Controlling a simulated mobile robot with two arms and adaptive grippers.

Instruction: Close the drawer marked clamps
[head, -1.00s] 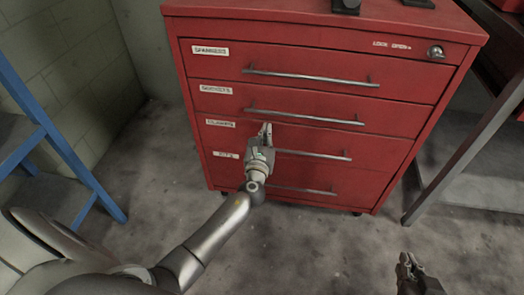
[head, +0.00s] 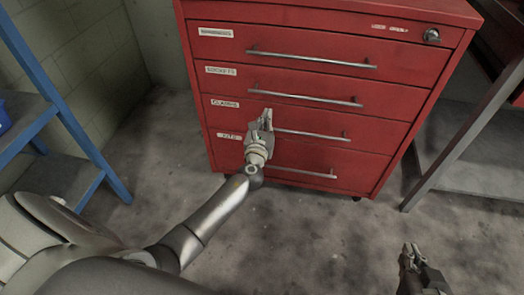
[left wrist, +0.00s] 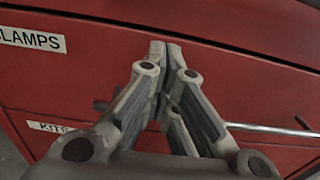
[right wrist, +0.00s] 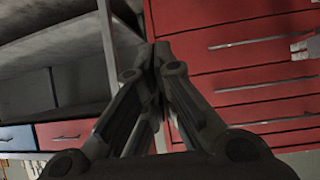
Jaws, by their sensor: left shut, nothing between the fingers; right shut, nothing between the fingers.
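The red cabinet's third drawer (head: 375,139) carries the clamps label (head: 225,104). In the head view its front looks about flush with its neighbours. Its silver bar handle (head: 315,134) also shows in the left wrist view (left wrist: 262,129). My left gripper (head: 266,113) is shut and empty in front of the clamps drawer, by the handle's left end, and hides part of it. In the left wrist view its fingertips (left wrist: 166,46) are at the drawer face; whether they touch it I cannot tell. My right gripper (head: 411,247) is shut and empty, low at the right, apart from the cabinet.
The spanners drawer (head: 300,40) and sockets drawer (head: 300,85) lie above, and the kits drawer (head: 350,170) below. A blue ladder-like frame (head: 55,105) stands left. A grey bench leg (head: 465,135) stands right. The concrete floor (head: 320,230) in front is clear.

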